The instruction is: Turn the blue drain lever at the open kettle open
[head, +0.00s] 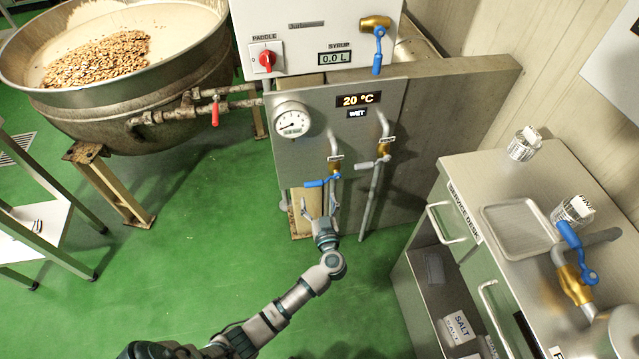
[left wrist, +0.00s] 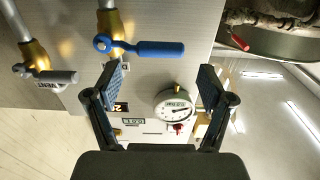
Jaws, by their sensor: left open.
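The open kettle (head: 120,60) holds brown nuts at the upper left of the head view. A blue lever (head: 322,182) sits on a brass valve low on the steel panel; its label is too small to read. In the left wrist view this blue lever (left wrist: 150,48) points sideways from its valve, across the pipe. My left gripper (head: 320,205) is open and empty just below the lever. In the left wrist view, the open fingers (left wrist: 162,80) are apart from the lever, which lies beyond their tips. My right gripper is not in view.
A grey-handled vent valve (left wrist: 50,75) is beside the blue lever. A gauge (head: 291,120) is above it. A red lever (head: 215,112) is on the kettle pipe. Other blue levers are at the syrup valve (head: 377,55) and service desk (head: 570,235). Green floor (head: 190,235) is clear.

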